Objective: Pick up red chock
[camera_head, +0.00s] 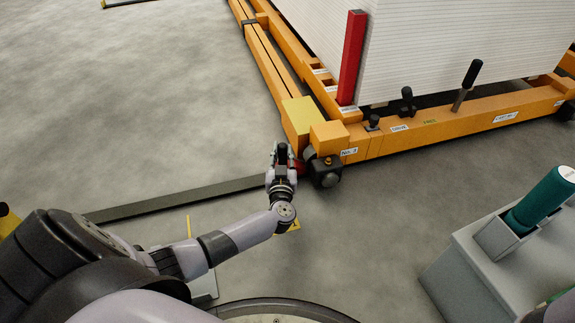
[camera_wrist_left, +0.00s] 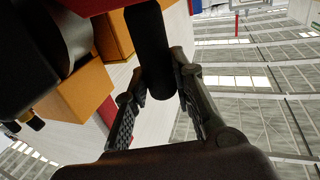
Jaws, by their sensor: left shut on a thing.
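The red chock (camera_head: 298,165) shows only as a small red patch beside the black wheel (camera_head: 327,175) at the near corner of the orange frame. My gripper hides most of it. In the left wrist view, its red body (camera_wrist_left: 92,9) is at the top edge and its black handle (camera_wrist_left: 156,62) runs down between the fingers. My left gripper (camera_head: 283,152) is shut on the handle, and its two fingers (camera_wrist_left: 160,82) lie on either side of it. I cannot tell whether the chock touches the floor. My right gripper is not in view.
The orange frame (camera_head: 405,135) carries a white stack (camera_head: 430,50), a red upright post (camera_head: 351,57) and black knobs. A dark floor strip (camera_head: 180,198) runs left of the gripper. A grey stand (camera_head: 465,270) with a teal handle (camera_head: 545,195) is at right. Open floor lies between.

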